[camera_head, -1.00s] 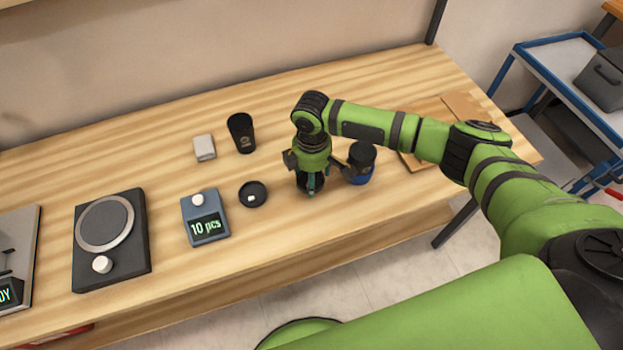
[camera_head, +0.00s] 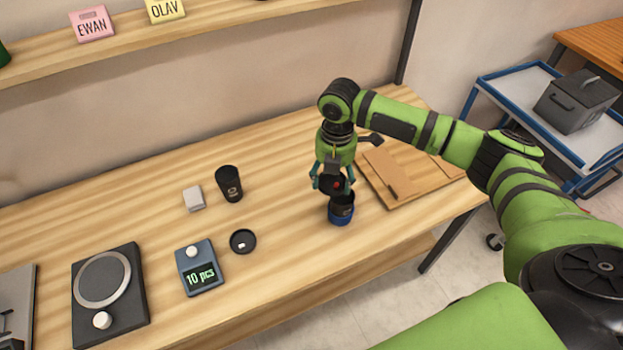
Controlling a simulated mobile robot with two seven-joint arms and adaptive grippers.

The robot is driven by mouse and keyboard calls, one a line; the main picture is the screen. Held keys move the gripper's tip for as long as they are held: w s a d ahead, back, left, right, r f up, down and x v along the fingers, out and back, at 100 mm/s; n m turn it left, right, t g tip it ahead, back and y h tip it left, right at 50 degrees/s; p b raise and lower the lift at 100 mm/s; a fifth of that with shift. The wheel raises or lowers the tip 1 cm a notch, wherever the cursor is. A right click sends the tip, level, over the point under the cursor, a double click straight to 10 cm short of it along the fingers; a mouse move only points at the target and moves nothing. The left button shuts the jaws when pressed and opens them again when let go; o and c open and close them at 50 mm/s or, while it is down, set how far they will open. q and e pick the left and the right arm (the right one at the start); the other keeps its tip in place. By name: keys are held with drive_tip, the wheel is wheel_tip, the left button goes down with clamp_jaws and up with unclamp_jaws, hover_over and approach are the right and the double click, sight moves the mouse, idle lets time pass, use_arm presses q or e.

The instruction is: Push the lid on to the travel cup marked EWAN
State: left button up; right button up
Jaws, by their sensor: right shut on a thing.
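A dark cup with a blue lower part (camera_head: 340,216) stands upright near the right part of the table. My right gripper (camera_head: 333,184) is directly above it, pointing down. It is shut on a small dark piece with a red dot, which looks like a lid (camera_head: 337,185). The fingers partly cover this piece; I cannot tell whether it touches the cup's rim. A second, all-black cup (camera_head: 229,184) stands further left. A black round lid (camera_head: 242,241) with a small white patch lies in front of that cup. No name is readable on either cup. My left gripper is out of view.
A pink EWAN card (camera_head: 92,25) and a yellow OLAV card (camera_head: 165,10) are on the shelf. Brown boards (camera_head: 400,182) lie right of the gripper.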

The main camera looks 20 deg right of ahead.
sight(344, 185)
drive_tip(key=shift+s+d+r+n+p, duration=0.1)
drive_tip(key=shift+d+r+n+p, duration=0.5)
drive_tip(key=shift+d+r+n, duration=0.4)
drive_tip(key=shift+d+n, duration=0.5)
drive_tip(key=shift+n, duration=0.1)
wheel_tip(344, 185, down, 4)
drive_tip(key=b, duration=0.5)
drive_tip(key=shift+f, duration=1.25)
use_arm(q)
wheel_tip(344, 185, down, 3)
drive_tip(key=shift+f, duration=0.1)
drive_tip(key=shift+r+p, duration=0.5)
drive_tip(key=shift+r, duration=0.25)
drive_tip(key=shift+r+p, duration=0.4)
drive_tip(key=shift+p, duration=0.05)
use_arm(e)
drive_tip(key=shift+f, duration=0.15)
drive_tip(key=o, duration=1)
